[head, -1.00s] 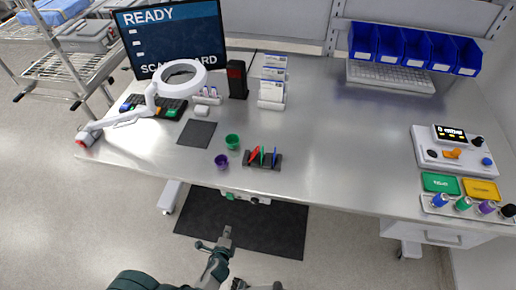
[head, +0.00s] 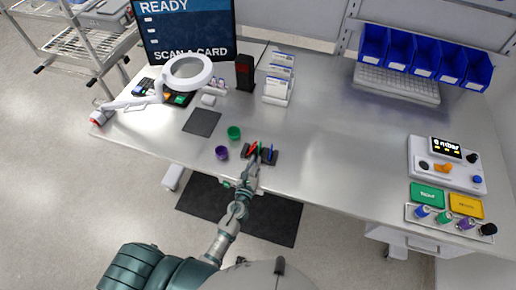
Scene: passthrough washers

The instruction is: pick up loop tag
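A small dark rack (head: 273,158) stands near the front edge of the table. Thin upright tags stand in it: a red tag (head: 253,149), a green one (head: 260,148) and a blue one (head: 270,153). I cannot make out a loop on any of them. My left gripper (head: 253,164) is at the front of the rack, by its left and middle part, and hides some of it. Its fingers are too small to tell whether they are open or touch a tag. My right gripper is not in view.
A purple cup (head: 222,153) and a green cup (head: 234,133) stand just left of the rack. A dark square pad (head: 202,122) lies further left. A control box (head: 443,164) and coloured plates are at the right. The table's middle is clear.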

